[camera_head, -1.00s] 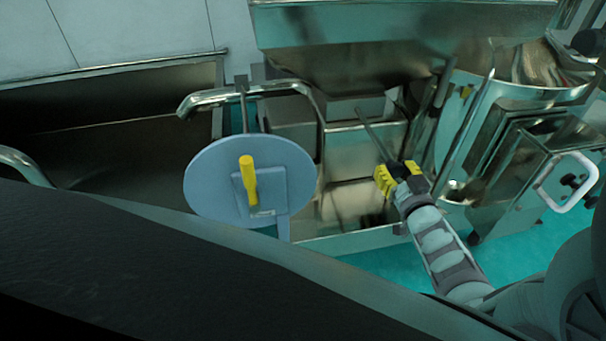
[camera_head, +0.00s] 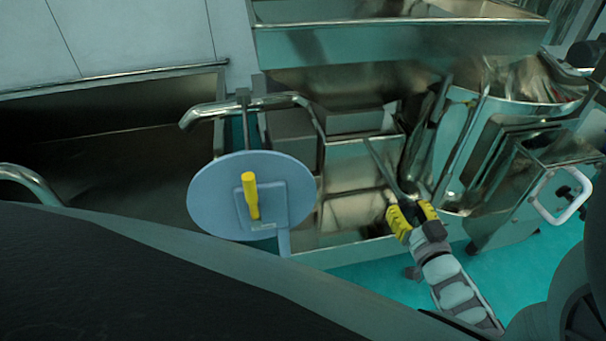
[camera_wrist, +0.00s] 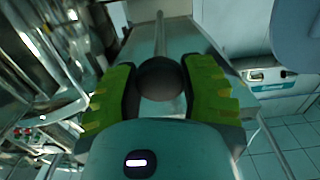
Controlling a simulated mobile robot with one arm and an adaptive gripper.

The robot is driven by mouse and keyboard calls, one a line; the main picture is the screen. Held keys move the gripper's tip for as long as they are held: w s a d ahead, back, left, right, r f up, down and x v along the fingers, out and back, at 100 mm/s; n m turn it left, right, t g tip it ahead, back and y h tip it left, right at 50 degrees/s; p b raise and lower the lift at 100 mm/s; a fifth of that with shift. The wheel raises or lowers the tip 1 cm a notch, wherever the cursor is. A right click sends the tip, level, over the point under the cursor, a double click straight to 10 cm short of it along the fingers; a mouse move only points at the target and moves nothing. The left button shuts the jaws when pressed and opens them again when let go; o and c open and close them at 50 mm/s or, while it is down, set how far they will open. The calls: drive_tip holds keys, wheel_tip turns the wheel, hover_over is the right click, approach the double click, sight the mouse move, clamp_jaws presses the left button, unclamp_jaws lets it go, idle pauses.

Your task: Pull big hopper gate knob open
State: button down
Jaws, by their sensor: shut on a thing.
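The gate knob is a dark round ball (camera_wrist: 160,77) on the end of a thin metal rod (camera_wrist: 160,35). In the wrist view it sits between the two yellow-green padded fingers of my gripper (camera_wrist: 160,90), which are shut on it. In the head view my gripper (camera_head: 412,214) has yellow pads and sits at the near end of the rod (camera_head: 384,168), which slants up and left toward the steel hopper frame. The knob itself is hidden by the fingers in the head view. The big steel hopper (camera_head: 400,48) is above and behind the rod.
A blue-grey round disc (camera_head: 215,195) with a yellow handle (camera_head: 250,195) stands left of my gripper. A steel box with a white handle (camera_head: 560,197) is to the right. The teal floor (camera_head: 390,275) is clear in front.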

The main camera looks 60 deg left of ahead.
drive_tip(key=shift+c, duration=1.9)
unclamp_jaws()
drive_tip(key=v, duration=1.2)
